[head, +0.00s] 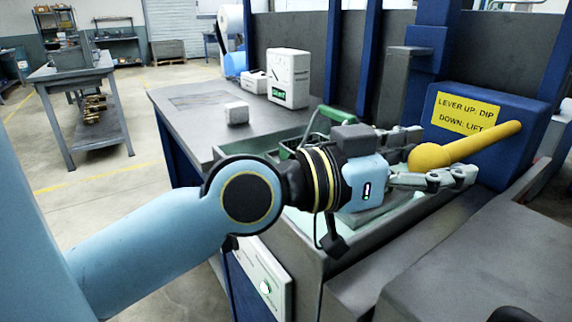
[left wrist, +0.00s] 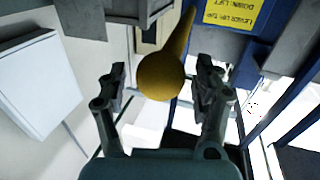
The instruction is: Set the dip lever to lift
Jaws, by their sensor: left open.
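The dip lever (head: 470,146) is a yellow rod with a round knob in front of a blue box (head: 500,105). A yellow sign (head: 466,114) on that box reads "LEVER UP: DIP, DOWN: LIFT". In the head view the rod slopes from its knob up to the right; I cannot tell its exact setting. My left gripper (head: 436,157) is open, with its fingers on either side of the knob. In the left wrist view the knob (left wrist: 160,76) lies between the open fingers of the left gripper (left wrist: 161,88), with gaps visible at both sides. My right gripper is not in view.
Dark grey equipment (head: 480,265) fills the lower right.

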